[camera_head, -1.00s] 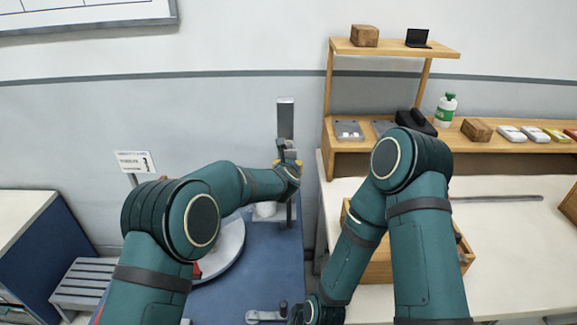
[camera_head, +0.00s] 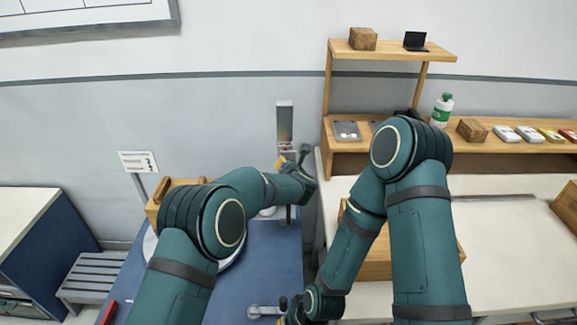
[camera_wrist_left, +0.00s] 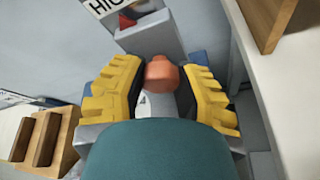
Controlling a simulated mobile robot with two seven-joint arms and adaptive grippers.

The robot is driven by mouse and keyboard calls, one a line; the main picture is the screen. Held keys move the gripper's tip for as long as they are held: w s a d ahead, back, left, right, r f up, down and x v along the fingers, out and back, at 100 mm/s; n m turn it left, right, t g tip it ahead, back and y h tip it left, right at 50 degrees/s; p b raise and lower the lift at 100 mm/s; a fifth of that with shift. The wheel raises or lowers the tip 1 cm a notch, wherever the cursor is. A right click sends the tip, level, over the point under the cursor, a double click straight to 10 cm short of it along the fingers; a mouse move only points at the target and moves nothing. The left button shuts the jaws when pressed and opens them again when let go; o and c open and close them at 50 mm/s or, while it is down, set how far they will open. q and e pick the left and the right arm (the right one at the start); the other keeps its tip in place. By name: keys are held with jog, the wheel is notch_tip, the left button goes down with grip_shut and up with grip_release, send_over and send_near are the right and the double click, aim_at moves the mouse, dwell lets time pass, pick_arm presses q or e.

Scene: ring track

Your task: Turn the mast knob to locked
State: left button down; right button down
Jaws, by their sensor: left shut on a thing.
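The grey mast (camera_head: 285,122) stands upright at the back edge of the blue table in the head view. My left gripper (camera_head: 283,161) is at its lower part, largely hidden by my own wrist. In the left wrist view, the yellow-padded fingers of my left gripper (camera_wrist_left: 165,92) are on either side of an orange knob (camera_wrist_left: 161,73) and shut on it. Part of a label reading "HIG" shows above the knob. The knob's lock marking is not readable. My right gripper (camera_head: 284,318) is low at the bottom edge, partly cut off; its jaws are unclear.
A wooden box (camera_head: 161,210) stands on a round white plate on the blue table (camera_head: 262,268). A small sign (camera_head: 138,162) is behind it. A wooden shelf (camera_head: 394,53) and white worktop (camera_head: 500,240) are at the right. A crank handle (camera_head: 262,311) lies at the front.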

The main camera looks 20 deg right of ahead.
dwell(0.3)
pick_arm(q)
jog(key=c, duration=0.6)
grip_release()
jog(key=v, duration=1.2)
jog(key=shift+f, duration=0.15)
